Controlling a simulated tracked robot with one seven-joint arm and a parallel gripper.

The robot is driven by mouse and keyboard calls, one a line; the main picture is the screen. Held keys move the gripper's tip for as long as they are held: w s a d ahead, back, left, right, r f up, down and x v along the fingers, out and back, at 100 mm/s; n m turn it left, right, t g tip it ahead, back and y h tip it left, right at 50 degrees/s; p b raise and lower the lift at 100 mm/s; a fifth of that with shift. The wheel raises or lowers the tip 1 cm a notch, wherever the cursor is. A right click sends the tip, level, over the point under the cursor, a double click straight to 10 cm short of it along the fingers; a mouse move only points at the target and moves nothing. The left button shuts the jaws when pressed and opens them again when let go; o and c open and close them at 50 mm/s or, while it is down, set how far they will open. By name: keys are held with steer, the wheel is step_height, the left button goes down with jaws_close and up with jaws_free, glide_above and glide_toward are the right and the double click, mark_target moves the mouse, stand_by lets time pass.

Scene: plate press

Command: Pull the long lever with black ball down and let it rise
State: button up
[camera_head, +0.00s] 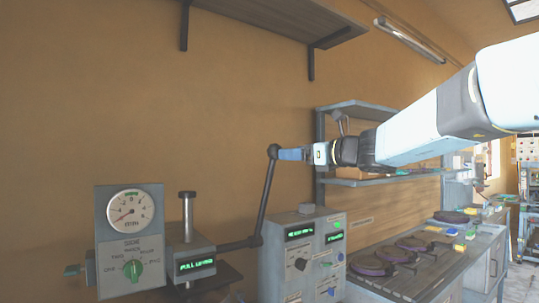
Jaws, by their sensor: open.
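The long lever (266,195) is a dark rod rising steeply from the press (190,252), with a black ball (273,151) at its top end. The press display is lit green and appears to read "PULL LEVER". My gripper (284,154) comes in from the right at the height of the ball, with its blue fingers pointing left. The fingertips are right beside or around the ball; I cannot tell whether they touch it. The jaws are open.
A gauge box (130,240) with a green knob stands left of the press. A control box (305,250) with displays and knobs stands right of the lever. A bench with dark round plates (375,265) is further right. A wall shelf (280,18) hangs above.

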mark_target(269, 153)
steer(key=x, duration=0.9)
steer(key=shift+w+a, duration=0.15)
steer(key=shift+a, duration=0.1)
steer(key=shift+d, duration=0.1)
jaws_close()
